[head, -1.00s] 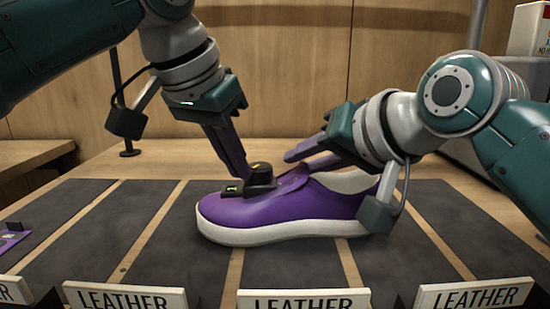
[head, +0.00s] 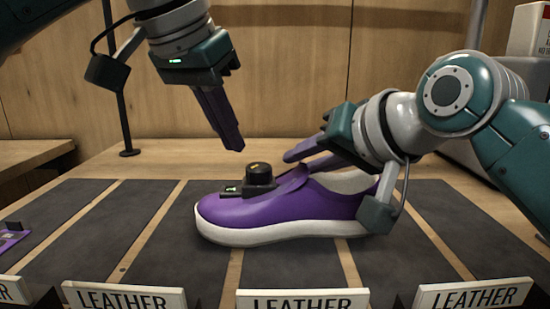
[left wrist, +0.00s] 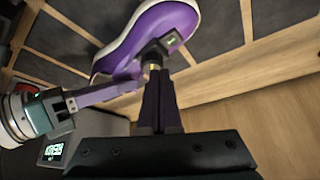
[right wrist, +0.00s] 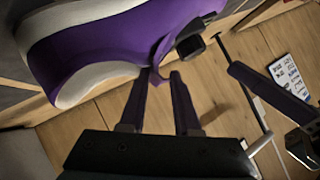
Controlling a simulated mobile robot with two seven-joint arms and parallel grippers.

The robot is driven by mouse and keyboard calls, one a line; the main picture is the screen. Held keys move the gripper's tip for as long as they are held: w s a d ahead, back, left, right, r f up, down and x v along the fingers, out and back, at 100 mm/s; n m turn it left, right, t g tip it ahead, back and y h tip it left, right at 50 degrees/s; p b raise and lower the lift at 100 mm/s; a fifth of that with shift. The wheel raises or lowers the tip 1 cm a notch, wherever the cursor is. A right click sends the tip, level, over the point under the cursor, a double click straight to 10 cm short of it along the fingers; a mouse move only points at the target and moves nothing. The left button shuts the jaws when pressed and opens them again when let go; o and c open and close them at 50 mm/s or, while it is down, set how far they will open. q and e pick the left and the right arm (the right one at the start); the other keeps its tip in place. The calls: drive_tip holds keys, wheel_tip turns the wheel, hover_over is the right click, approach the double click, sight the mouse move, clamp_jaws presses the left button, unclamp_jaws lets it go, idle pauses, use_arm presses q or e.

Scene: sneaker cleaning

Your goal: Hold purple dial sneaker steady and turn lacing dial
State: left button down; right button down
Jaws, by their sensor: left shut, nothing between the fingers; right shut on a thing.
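The purple sneaker (head: 300,206) with a white sole lies upright on the dark mat, toe to the left. Its black lacing dial (head: 260,174) stands on a small base with a green mark on top of the shoe. My left gripper (head: 236,147) is shut and empty, its fingertips just above and left of the dial, apart from it in the head view. In the left wrist view the dial (left wrist: 153,52) shows just beyond the closed fingers. My right gripper (head: 288,157) is shut on the sneaker's upper edge near the tongue; the right wrist view shows a purple flap (right wrist: 160,76) between its fingertips.
Dark mat strips (head: 85,245) separated by wooden bands surround the shoe. White "LEATHER" signs (head: 305,301) line the front edge. A purple item (head: 12,240) lies at the far left. A black post (head: 127,120) stands behind.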

sight(259, 173)
use_arm(q)
drive_tip(key=shift+r, duration=0.95)
drive_tip(key=shift+d, duration=0.1)
drive_tip(key=shift+s+d+f, duration=0.2)
drive_tip(key=shift+d+f, duration=0.2)
drive_tip(key=shift+f, duration=0.6)
drive_tip(key=shift+s+d+f, duration=0.25)
drive_tip(key=shift+d+f, duration=0.1)
drive_tip(key=shift+f, duration=0.7)
drive_tip(key=shift+s+d+f, duration=0.2)
drive_tip(key=shift+d+f, duration=0.2)
drive_tip(key=shift+f, duration=0.6)
drive_tip(key=shift+w, duration=0.35)
drive_tip(key=shift+w+a, duration=0.1)
drive_tip(key=shift+a, duration=0.1)
drive_tip(key=shift+w+a, duration=0.15)
drive_tip(key=shift+a, duration=0.2)
drive_tip(key=shift+w+a+r, duration=0.1)
drive_tip(key=shift+w+a, duration=0.05)
drive_tip(key=shift+a, duration=0.05)
drive_tip(key=shift+w+a, duration=0.2)
drive_tip(key=shift+w, duration=0.05)
